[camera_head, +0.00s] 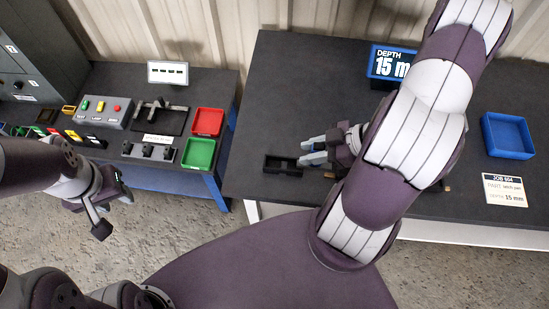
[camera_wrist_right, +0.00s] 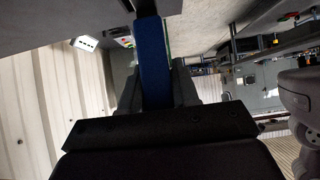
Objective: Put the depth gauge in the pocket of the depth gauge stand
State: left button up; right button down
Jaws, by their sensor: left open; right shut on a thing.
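A low black block with an open pocket (camera_head: 281,172), which looks like the depth gauge stand, sits near the front-left of the dark bench. My right gripper (camera_head: 318,150) is just right of it, low over the bench. In the right wrist view its dark fingers (camera_wrist_right: 156,92) are shut on a blue bar (camera_wrist_right: 153,60), apparently the depth gauge. My arm hides part of the gripper in the head view, and I cannot tell the gauge's exact shape. My left gripper (camera_head: 112,208) is open and empty, over the floor in front of the left bench.
A depth display (camera_head: 386,63) stands behind my right arm. A blue tray (camera_head: 508,136) and a job card (camera_head: 505,190) lie at the right. The left bench holds a red tray (camera_head: 208,122), a green tray (camera_head: 198,153) and a button box (camera_head: 100,112). The bench behind the stand is clear.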

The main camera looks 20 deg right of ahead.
jog(key=w+a+f, duration=0.1)
jog(key=w+f, duration=0.1)
jog(key=f, duration=0.1)
jog(key=w+a+f, duration=0.4)
jog(key=w+f, duration=0.1)
jog(key=shift+w+f+p, duration=0.1)
jog(key=shift+f+p, duration=0.2)
jog(key=shift+p, duration=0.1)
jog(key=shift+w+d+f, duration=0.1)
jog(key=shift+f, duration=0.3)
jog(key=shift+f, duration=0.2)
jog(key=c, duration=0.9)
grip_release()
jog(key=shift+r, duration=0.1)
jog(key=shift+o, duration=0.3)
